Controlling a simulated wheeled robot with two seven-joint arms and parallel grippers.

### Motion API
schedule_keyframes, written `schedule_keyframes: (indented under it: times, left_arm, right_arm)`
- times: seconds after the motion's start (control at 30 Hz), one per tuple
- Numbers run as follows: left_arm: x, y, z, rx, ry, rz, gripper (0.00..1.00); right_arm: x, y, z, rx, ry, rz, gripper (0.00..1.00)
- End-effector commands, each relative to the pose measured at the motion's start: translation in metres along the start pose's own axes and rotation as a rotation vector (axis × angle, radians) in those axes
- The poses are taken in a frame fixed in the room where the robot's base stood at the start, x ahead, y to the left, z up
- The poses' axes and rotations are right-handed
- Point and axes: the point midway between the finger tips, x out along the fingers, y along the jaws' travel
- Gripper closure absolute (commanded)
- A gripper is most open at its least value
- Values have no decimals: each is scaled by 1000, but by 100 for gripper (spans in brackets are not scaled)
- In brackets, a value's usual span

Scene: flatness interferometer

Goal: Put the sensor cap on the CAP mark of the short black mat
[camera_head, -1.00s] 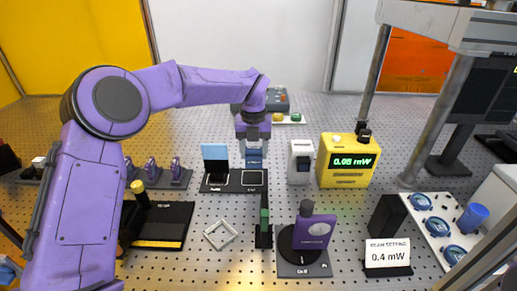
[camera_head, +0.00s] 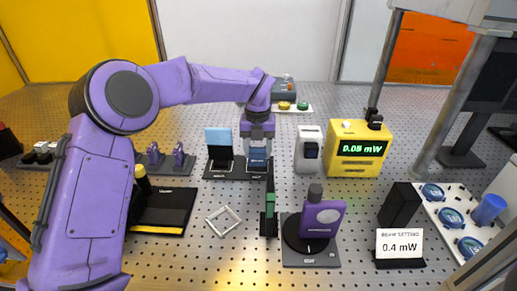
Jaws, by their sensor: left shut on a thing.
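The short black mat (camera_head: 238,174) lies behind the middle of the table. A standing light-blue panel (camera_head: 218,140) is on its left part. The gripper hides most of this piece. The gripper and the piece cover the outlined mark on the right part of the mat. I cannot tell whether the piece touches the mat. My right gripper is not in view.
A yellow meter (camera_head: 357,149) reading about 0.05 mW and a white device (camera_head: 308,150) stand right of the mat. A longer black mat (camera_head: 163,211) lies at left.

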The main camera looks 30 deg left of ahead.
Motion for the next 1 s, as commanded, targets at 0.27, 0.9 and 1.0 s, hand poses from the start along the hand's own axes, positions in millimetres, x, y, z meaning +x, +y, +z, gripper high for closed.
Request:
schedule_keyframes:
  times: [0.27,0.9,1.0]
  left_arm:
    - [4,0,0,0,0,0,64]
    - [7,0,0,0,0,0,15]
    - [3,0,0,0,0,0,15]
  right_arm:
    - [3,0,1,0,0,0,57]
    - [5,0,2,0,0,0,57]
    - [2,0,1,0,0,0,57]
